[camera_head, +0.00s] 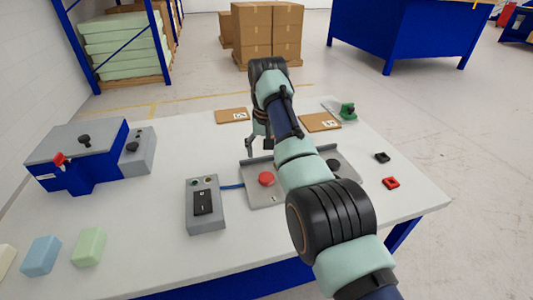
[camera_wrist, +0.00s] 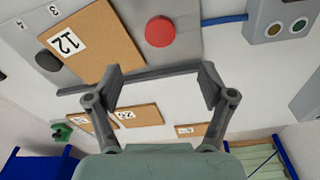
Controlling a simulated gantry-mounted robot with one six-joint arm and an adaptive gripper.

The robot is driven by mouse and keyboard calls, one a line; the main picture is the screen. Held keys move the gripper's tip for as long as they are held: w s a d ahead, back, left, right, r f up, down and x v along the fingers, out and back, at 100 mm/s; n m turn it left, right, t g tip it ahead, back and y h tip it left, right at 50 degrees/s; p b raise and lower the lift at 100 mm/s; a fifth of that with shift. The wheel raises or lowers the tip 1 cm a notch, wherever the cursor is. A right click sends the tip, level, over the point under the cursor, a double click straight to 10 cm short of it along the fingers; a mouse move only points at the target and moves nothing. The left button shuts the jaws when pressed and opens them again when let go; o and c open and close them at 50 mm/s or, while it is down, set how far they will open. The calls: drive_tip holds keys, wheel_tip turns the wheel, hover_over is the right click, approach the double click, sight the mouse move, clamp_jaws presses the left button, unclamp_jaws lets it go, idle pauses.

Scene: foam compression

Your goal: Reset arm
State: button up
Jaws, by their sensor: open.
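My gripper (camera_head: 259,146) hangs over the middle of the white table (camera_head: 150,215) in the head view, with my arm reaching in from the lower right. In the wrist view my gripper (camera_wrist: 163,82) is open, its two fingers wide apart with nothing between them. Beyond the fingertips in that view are a grey panel (camera_wrist: 95,12) with a red button (camera_wrist: 159,31) and a brown card marked 12 (camera_wrist: 95,45). The red button also shows in the head view (camera_head: 266,179); my arm hides part of the panel there.
A control box (camera_head: 205,209) with a cable stands left of the panel. A blue machine (camera_head: 85,155) is at the left; foam blocks, blue (camera_head: 41,256) and green (camera_head: 89,246), lie front left. Brown cards (camera_head: 320,122) and a green-handled part (camera_head: 348,111) lie at the back.

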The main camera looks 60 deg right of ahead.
idle(0.7)
